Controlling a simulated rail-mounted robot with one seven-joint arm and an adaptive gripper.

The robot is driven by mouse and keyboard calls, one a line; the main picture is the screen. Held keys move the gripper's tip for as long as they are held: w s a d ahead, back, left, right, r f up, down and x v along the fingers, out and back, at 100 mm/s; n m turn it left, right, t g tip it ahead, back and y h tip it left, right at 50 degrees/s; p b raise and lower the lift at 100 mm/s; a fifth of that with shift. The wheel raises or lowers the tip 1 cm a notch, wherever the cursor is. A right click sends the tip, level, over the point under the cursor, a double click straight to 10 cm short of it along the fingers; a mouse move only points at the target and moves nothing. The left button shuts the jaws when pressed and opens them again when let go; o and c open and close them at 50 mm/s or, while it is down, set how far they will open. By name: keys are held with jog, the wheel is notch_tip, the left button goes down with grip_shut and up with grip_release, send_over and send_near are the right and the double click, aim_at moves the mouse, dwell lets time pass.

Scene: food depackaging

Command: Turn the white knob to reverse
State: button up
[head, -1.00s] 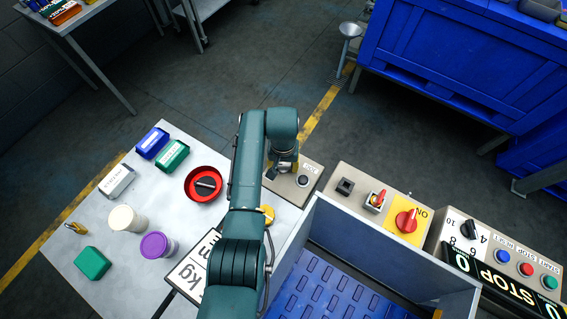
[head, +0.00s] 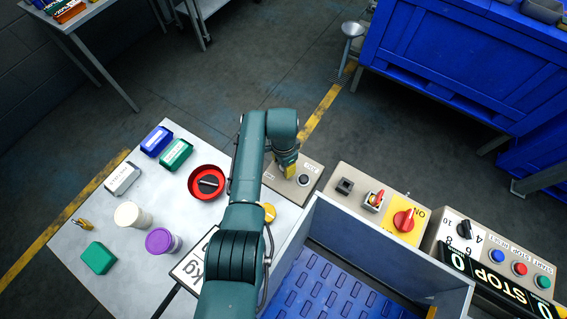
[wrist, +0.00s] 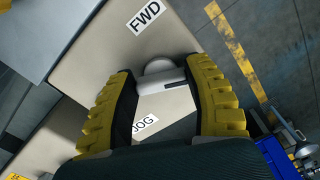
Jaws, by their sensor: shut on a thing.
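The white knob (wrist: 160,85) shows in the wrist view on a beige control box (wrist: 180,35), between the two yellow fingers. A FWD label (wrist: 146,14) is beyond it and a JOG label (wrist: 145,125) is on the near side. My gripper (wrist: 160,76) is shut on the knob.
A blue-floored conveyor (head: 330,285) is in front. A table (head: 85,238) with tubs and boxes is left.

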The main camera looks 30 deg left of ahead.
jog(key=shift+f+m, duration=0.15)
jog(key=shift+m, duration=1.15)
jog(key=o, duration=1.2)
notch_tip(320, 180, up, 12)
jog(key=shift+r, duration=0.1)
